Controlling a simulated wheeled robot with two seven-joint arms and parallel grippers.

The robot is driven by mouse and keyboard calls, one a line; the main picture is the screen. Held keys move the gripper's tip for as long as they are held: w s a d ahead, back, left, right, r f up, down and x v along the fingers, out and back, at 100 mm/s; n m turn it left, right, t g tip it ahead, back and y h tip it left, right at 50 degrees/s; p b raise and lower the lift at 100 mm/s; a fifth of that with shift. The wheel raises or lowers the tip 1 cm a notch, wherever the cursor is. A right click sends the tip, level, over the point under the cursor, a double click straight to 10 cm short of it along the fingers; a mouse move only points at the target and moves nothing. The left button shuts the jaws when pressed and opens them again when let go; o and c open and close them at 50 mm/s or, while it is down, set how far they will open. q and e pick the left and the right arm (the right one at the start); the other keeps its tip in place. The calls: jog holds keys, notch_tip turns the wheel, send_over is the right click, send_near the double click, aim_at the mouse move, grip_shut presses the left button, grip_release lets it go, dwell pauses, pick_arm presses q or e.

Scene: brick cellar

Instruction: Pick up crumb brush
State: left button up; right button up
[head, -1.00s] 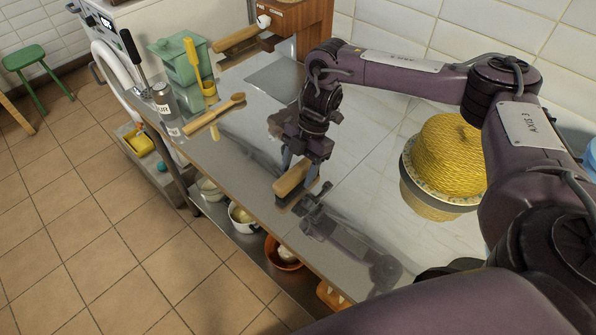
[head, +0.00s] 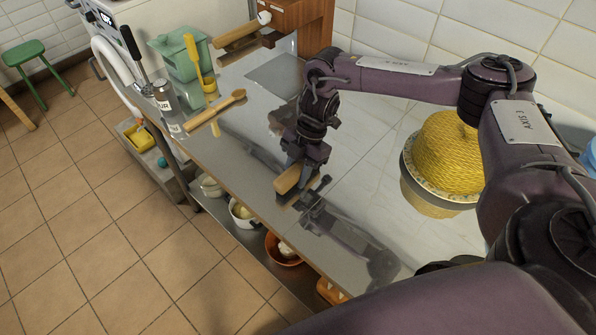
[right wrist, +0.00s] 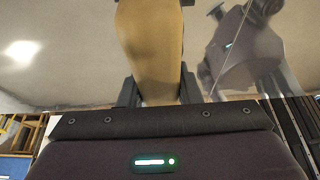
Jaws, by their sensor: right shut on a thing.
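The crumb brush (head: 290,180) has a pale wooden back and dark bristles, and is at the front edge of the shiny metal counter. My right gripper (head: 303,175) is over it from above, shut on its wooden back. In the right wrist view the brush's wooden back (right wrist: 152,45) fills the space between the fingers. Whether the bristles touch the counter is hard to tell. My left gripper is in neither view.
A yellow woven dome (head: 447,160) stands right. Bowls (head: 243,214) sit on the shelf below.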

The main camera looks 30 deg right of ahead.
aim_at(296, 167)
jog(key=shift+w+r, duration=0.1)
jog(key=shift+r, duration=0.5)
notch_tip(296, 167, up, 7)
jog(key=shift+f+b, duration=0.15)
jog(key=shift+b, duration=0.35)
notch_tip(296, 167, up, 12)
jog(key=p, duration=0.3)
